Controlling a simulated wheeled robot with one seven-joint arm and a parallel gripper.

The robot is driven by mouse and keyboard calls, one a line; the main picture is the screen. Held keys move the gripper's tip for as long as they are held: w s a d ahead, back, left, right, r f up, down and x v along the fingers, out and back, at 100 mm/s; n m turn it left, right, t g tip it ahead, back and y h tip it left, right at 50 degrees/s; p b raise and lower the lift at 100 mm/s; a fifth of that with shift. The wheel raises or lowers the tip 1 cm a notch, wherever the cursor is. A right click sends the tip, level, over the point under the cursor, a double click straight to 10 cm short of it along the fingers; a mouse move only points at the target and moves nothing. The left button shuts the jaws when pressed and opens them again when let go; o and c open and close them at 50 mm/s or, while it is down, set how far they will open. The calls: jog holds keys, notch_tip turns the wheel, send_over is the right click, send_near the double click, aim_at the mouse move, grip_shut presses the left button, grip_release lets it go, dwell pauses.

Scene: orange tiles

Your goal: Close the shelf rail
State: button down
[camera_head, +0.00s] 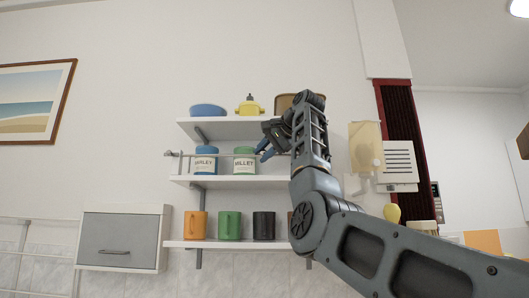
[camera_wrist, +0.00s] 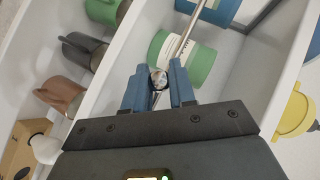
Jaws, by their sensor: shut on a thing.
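The shelf rail (camera_head: 225,155) is a thin metal rod running level in front of the jars on the middle shelf (camera_head: 230,182). A bracket or knob (camera_head: 172,154) shows at its left end. In the wrist view the rail (camera_wrist: 188,32) runs from the top edge down to a round metal end between my blue fingers. My gripper (camera_wrist: 160,88) is shut on that end. In the head view my gripper (camera_head: 266,153) is at the right part of the middle shelf's front. My arm hides the right end of the shelves there.
A blue-lidded jar (camera_head: 205,160) and a green jar (camera_head: 244,162) stand behind the rail. Orange, green and black mugs (camera_head: 264,225) stand on the lower shelf. A blue bowl (camera_head: 208,110) and yellow pot (camera_head: 249,106) are on top. A grey cabinet (camera_head: 120,240) is lower left.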

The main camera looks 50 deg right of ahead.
jog(key=shift+w+f, duration=0.2)
jog(key=shift+f, duration=0.05)
jog(key=c, duration=1)
grip_release()
jog(key=shift+w+d+f, duration=0.1)
jog(key=shift+w+d, duration=0.05)
jog(key=shift+d, duration=0.05)
jog(key=b+v, duration=0.2)
jog(key=v, duration=0.6)
